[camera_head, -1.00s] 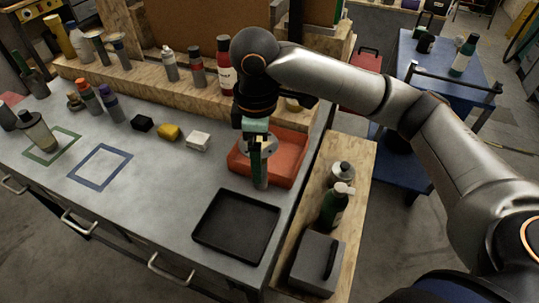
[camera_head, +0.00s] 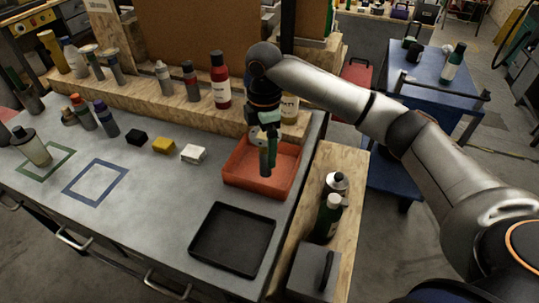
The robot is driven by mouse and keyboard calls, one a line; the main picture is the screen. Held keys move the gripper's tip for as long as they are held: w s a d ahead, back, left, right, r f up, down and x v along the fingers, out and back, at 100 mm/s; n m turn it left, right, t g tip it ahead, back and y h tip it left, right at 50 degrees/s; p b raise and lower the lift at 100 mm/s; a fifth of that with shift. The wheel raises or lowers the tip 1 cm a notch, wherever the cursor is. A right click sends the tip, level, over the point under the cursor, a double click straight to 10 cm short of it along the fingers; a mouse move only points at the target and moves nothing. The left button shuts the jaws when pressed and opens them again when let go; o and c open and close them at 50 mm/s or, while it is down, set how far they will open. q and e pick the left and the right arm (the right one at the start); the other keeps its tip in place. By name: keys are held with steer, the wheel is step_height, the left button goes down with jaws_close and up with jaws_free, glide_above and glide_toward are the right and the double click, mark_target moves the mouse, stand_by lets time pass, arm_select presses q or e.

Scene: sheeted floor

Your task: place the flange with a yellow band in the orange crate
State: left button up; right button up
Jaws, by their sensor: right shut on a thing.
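The orange crate (camera_head: 237,179) sits on the grey workbench near its right edge, just behind the black tray. My right gripper (camera_head: 266,158) points down over the crate. It is shut on a greyish round part, the flange (camera_head: 257,139), which is mostly hidden by the fingers. I cannot make out the yellow band at this size. The fingers overlap the crate's opening in the picture; I cannot tell how high above the crate floor they are. My left gripper is not in view.
A black tray (camera_head: 233,240) lies in front of the crate. Black, yellow (camera_head: 164,145) and white (camera_head: 193,153) blocks stand to the left. A wooden ledge with bottles runs behind. Right of the bench, a wooden shelf (camera_head: 294,250) holds bottles and a grey box.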

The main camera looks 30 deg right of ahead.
step_height(320, 180, down, 7)
steer(key=w+d, duration=0.2)
steer(key=shift+w+d+p, duration=0.15)
steer(key=shift+p, duration=0.2)
steer(key=o, duration=1.3)
steer(key=shift+f, duration=0.1)
step_height(320, 180, up, 12)
steer(key=shift+r+b, duration=0.2)
steer(key=shift+b, duration=0.3)
